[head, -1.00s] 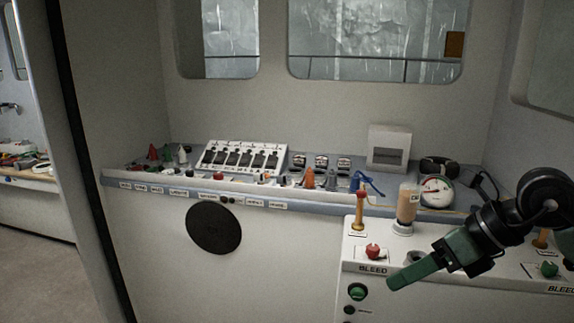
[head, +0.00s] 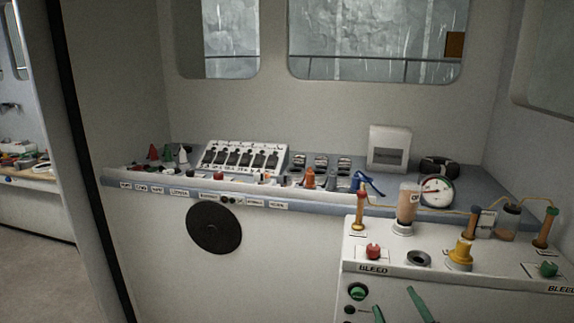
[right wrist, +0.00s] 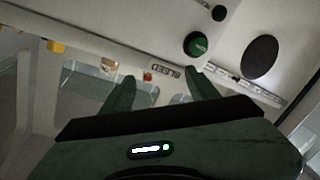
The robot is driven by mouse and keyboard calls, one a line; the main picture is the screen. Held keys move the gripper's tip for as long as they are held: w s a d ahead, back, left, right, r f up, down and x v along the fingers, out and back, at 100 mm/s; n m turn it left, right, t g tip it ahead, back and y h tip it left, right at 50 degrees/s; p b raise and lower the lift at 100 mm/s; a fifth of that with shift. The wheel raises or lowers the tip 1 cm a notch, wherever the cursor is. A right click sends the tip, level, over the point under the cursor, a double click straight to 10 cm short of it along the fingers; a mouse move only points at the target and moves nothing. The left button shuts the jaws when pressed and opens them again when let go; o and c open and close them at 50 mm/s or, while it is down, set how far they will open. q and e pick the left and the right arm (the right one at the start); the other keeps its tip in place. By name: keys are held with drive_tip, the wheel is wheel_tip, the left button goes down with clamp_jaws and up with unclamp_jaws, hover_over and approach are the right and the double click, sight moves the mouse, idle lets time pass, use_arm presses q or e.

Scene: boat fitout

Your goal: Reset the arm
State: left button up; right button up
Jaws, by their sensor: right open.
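My right gripper (head: 398,305) shows at the bottom edge of the head view as two green fingers, apart and with nothing between them. They are in front of the white cabinet (head: 450,292); the rest of the right arm is out of view. In the right wrist view the same gripper (right wrist: 160,86) has its two green fingers spread and empty, with the cabinet face and the BLEED label (right wrist: 174,72) beyond them. My left gripper is in neither view.
The cabinet top carries a red knob (head: 374,251), a yellow valve (head: 461,253), a filter bowl (head: 407,203) and a green knob (head: 547,269). Behind are a switch panel (head: 243,158) and a gauge (head: 436,191). A black disc (head: 214,229) is on the console front.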

drive_tip(key=s+d+f+m+g+h, duration=0.1)
drive_tip(key=s+f+m+g, duration=0.1)
drive_tip(key=s+f+g, duration=0.45)
drive_tip(key=s+d+f+m+g, duration=0.15)
drive_tip(key=s+f, duration=0.25)
drive_tip(key=f, duration=0.5)
drive_tip(key=s+a+f+m+g+y, duration=0.1)
drive_tip(key=s+a+f+g, duration=0.2)
drive_tip(key=s, duration=0.4)
drive_tip(key=s+f+m+g, duration=0.1)
drive_tip(key=s+f+g, duration=0.2)
drive_tip(key=s+f, duration=0.35)
drive_tip(key=s+f+g, duration=0.1)
drive_tip(key=s+f, duration=0.2)
drive_tip(key=f, duration=2.2)
drive_tip(key=s+d+f+g, duration=0.1)
drive_tip(key=s+d+f, duration=0.1)
drive_tip(key=s+f, duration=1.4)
drive_tip(key=shift+s+d+n, duration=0.4)
drive_tip(key=shift+s+n, duration=0.05)
drive_tip(key=shift+s, duration=0.05)
